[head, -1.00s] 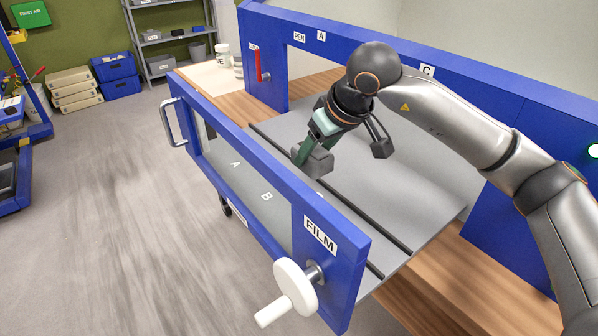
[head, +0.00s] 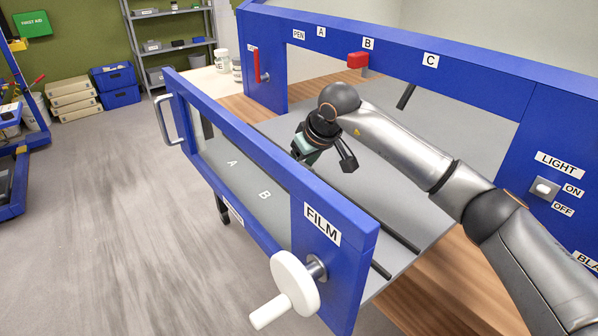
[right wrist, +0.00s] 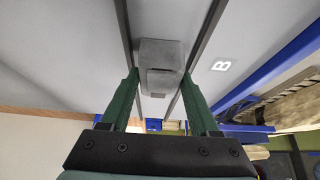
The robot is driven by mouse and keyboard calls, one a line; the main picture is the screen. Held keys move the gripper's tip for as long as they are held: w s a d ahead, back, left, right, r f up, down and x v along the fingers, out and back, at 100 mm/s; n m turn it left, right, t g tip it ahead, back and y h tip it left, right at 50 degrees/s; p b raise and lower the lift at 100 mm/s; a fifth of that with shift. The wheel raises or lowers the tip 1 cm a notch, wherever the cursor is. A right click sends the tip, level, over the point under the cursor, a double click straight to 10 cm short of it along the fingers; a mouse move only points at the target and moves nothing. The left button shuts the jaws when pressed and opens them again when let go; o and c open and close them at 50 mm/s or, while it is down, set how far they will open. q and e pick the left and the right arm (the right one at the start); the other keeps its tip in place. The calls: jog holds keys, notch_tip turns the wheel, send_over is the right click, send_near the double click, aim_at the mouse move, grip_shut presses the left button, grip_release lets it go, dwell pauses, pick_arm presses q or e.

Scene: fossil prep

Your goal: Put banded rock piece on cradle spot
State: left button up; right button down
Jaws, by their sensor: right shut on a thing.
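My right gripper (head: 302,154) is low behind the blue front frame, over the grey bed. In the right wrist view its green fingers (right wrist: 160,80) are shut on a grey, stepped, blocky piece (right wrist: 162,52). I cannot make out clear bands on this piece. It lies between two dark rails in that view; I cannot tell whether it touches the bed. In the head view the frame and the gripper hide it. I cannot pick out a marked cradle spot. My left gripper is not in view.
The blue front frame (head: 340,225) with a white crank (head: 295,285) stands before the bed. Letters A and B mark the grey surface inside it. A blue rear beam (head: 480,83) carries a red block (head: 357,60) under B. The bed's right part (head: 425,215) is clear.

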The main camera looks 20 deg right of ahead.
jog(key=shift+r, duration=0.2)
jog(key=shift+f, duration=0.25)
jog(key=shift+c, duration=0.6)
grip_release()
jog(key=shift+s+r, duration=0.15)
jog(key=shift+r, duration=0.4)
jog(key=v, duration=1.1)
jog(key=shift+s+d, duration=0.1)
jog(key=shift+s, duration=0.05)
